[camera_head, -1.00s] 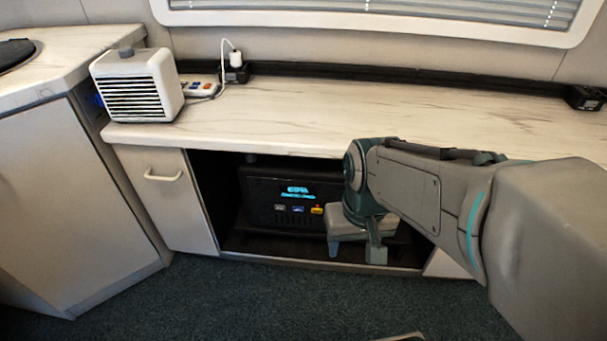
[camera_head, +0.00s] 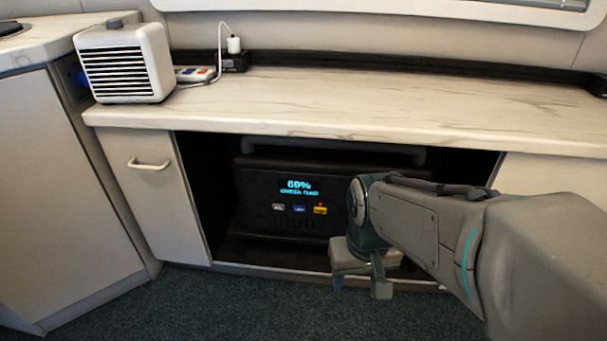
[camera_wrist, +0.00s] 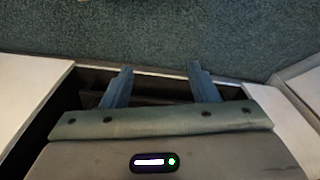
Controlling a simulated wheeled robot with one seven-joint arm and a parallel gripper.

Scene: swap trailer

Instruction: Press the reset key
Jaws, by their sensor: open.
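A black power unit (camera_head: 262,225) sits inside the open cabinet under the counter. Its lit cyan display (camera_head: 298,187) reads "60%" with a smaller line beneath that is hard to read. Below the display is a row of three keys: a grey key (camera_head: 278,207), a blue key (camera_head: 299,209) and an orange-yellow key (camera_head: 320,210). The key labels are too small to read. My gripper (camera_head: 360,287) is low, in front of the unit and right of the keys, apart from them. In the wrist view its two fingers (camera_wrist: 160,88) are spread with nothing between them.
The marble-look counter (camera_head: 380,100) overhangs the cabinet opening. A white heater-like box (camera_head: 125,65) and a power strip (camera_head: 195,74) with a plugged-in white charger (camera_head: 234,45) stand on it. A handled cabinet door (camera_head: 150,190) is at left. Dark carpet (camera_head: 240,308) in front is clear.

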